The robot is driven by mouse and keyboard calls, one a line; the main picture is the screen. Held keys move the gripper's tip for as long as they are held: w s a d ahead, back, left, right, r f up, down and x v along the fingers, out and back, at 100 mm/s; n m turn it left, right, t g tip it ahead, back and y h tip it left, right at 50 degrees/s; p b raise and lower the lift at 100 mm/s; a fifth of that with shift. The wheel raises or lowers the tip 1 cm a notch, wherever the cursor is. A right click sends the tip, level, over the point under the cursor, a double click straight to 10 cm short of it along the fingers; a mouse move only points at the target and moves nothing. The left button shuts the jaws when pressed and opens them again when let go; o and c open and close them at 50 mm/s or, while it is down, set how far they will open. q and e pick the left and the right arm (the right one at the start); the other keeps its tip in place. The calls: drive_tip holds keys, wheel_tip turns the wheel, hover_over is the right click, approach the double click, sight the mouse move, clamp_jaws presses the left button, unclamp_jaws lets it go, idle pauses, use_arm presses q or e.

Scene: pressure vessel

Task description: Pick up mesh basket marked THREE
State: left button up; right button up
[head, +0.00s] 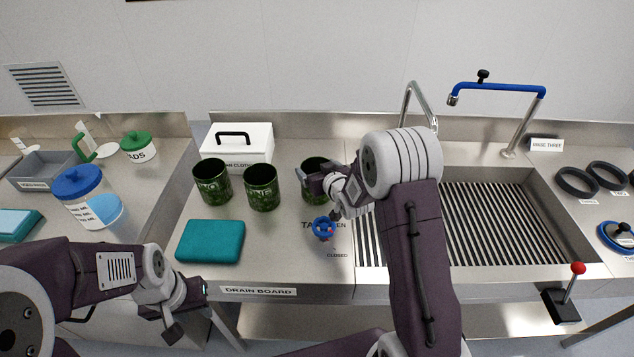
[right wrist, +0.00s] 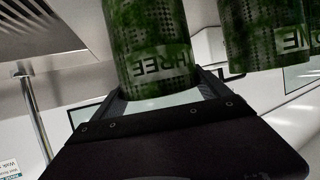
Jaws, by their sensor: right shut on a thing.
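The mesh basket marked THREE (right wrist: 150,55) is a green mottled cylinder; its label reads upside down in the right wrist view. My right gripper (right wrist: 165,90) is shut on it, with a finger on either side. In the head view this basket (head: 312,192) is at the right end of a row of similar baskets, partly hidden by my right gripper (head: 318,184). It looks upright; I cannot tell whether it touches the drain board. My left gripper (head: 190,311) is low at the front left, away from the baskets, and its jaws do not show clearly.
Two other green baskets (head: 212,184) (head: 261,187) stand to the left on the drain board (head: 275,262). Behind them is a white lidded box (head: 237,146). A teal block (head: 210,241) lies in front. A blue valve handle (head: 323,228) is near my right gripper. A ribbed sink (head: 480,220) is at right.

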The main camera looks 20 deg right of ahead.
wheel_tip(320, 180, up, 4)
drive_tip(key=shift+w+r, duration=0.1)
drive_tip(key=d+r+p, duration=0.1)
drive_tip(key=d+r, duration=0.2)
drive_tip(key=d, duration=0.3)
drive_tip(key=s+d+r+p, duration=0.1)
drive_tip(key=d+r, duration=0.3)
drive_tip(key=d, duration=0.1)
drive_tip(key=shift+d, duration=0.35)
